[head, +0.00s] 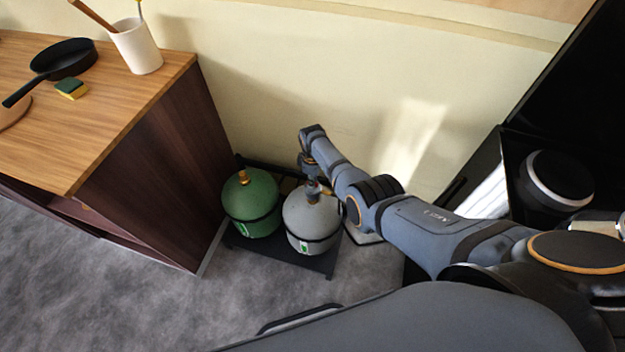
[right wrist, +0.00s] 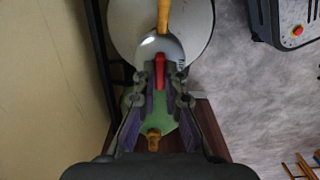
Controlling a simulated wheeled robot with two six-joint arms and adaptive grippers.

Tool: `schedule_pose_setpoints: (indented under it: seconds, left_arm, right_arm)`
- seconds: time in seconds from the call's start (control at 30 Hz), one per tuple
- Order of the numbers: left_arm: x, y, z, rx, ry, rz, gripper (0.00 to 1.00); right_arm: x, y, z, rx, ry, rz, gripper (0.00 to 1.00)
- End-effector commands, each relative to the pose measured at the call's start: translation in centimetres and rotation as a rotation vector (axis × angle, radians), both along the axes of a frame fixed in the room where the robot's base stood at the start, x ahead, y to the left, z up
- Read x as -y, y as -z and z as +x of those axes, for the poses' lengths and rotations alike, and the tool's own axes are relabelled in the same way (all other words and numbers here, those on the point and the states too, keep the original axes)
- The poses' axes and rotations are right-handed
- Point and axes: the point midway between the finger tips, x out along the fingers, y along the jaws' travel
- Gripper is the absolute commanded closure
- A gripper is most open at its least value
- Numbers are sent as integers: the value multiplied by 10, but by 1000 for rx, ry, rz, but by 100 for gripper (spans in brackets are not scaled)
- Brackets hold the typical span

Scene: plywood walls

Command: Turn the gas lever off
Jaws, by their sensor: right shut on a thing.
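The red gas lever (right wrist: 160,70) shows in the right wrist view, between my right gripper's fingertips (right wrist: 162,80), which are shut on it. It points along the picture, below a yellow-brown fitting (right wrist: 163,15). The grey gas tank (head: 312,222) stands on a dark low stand (head: 290,256) on the floor. In the head view my right gripper (head: 313,186) is at the top of this tank and hides the lever. The green gas tank (head: 252,207) with a brass valve stands just to its left. My left gripper is not in view.
A wooden-topped cabinet (head: 150,110) stands left of the tanks, with a black pan (head: 63,60), a sponge (head: 72,89) and a white utensil cup (head: 137,46) on it. The plain wall (head: 300,70) is close behind the tanks. Grey floor (head: 110,290) is clear in front.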

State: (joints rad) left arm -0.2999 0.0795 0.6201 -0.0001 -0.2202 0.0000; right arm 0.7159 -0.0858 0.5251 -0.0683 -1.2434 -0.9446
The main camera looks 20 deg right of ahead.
Motion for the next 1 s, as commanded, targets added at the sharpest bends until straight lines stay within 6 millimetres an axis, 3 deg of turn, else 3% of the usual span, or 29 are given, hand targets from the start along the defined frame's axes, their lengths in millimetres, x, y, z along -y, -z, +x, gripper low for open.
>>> schedule_pose_setpoints:
  seconds: [0.67,0.7,0.87,1.0]
  left_arm:
    - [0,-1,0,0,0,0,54]
    - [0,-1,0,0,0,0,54]
    - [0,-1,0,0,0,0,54]
    - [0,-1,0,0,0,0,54]
  right_arm:
    - [0,0,1,1,63,0,100]
    - [0,0,1,1,62,0,89]
    - [0,0,0,1,62,-1,67]
    - [0,0,0,0,62,0,67]
